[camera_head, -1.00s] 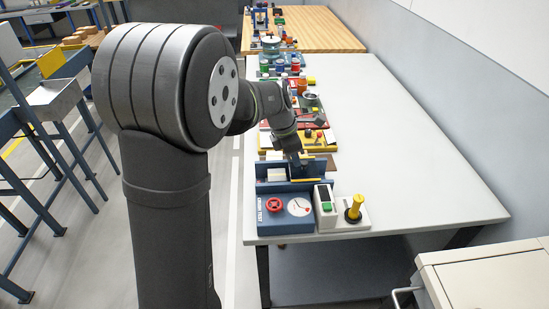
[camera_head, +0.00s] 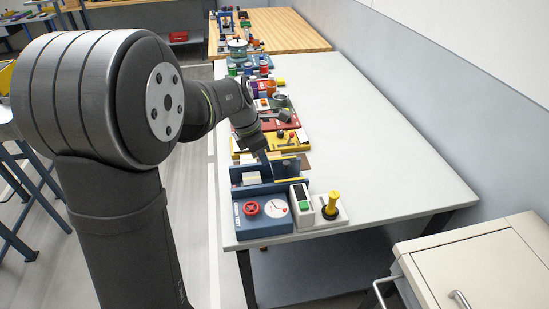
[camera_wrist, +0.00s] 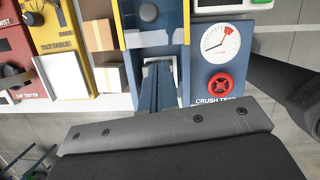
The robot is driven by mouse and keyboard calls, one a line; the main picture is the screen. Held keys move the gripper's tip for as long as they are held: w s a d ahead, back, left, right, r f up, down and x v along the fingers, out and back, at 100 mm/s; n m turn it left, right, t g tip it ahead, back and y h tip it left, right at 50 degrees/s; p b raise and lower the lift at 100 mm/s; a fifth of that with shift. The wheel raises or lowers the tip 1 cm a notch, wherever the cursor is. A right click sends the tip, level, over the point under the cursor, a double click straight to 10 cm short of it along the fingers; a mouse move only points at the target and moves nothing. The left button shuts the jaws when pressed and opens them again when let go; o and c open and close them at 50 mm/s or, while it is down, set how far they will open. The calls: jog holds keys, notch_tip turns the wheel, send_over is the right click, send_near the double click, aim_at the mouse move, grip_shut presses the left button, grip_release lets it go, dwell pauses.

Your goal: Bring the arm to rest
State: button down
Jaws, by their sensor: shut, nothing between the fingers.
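My gripper (camera_head: 266,163) is at the end of my dark grey arm, which reaches over the near end of the white bench. In the head view it is small and points down at the blue crush test station (camera_head: 262,228). In the wrist view my gripper (camera_wrist: 159,68) is shut and empty, its slim fingers over the station's blue channel. The station's red handwheel (camera_wrist: 220,82) and round dial (camera_wrist: 222,42) lie right of the fingers. Whether the fingers touch the station cannot be told.
A box with a green button (camera_head: 303,206) and a yellow post (camera_head: 332,204) stand right of the station. A yellow station (camera_head: 285,138) and several others line the bench's left side. The white bench top (camera_head: 370,150) is clear on the right. A beige cabinet (camera_head: 470,265) stands front right.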

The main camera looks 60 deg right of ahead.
jog(key=v, duration=0.8)
jog(key=shift+r, duration=0.3)
jog(key=shift+f, duration=0.1)
send_over(279, 170)
jog(key=f, duration=1)
jog(key=shift+a+f, duration=0.1)
jog(key=shift+a, duration=0.1)
jog(key=shift+w+a, duration=0.45)
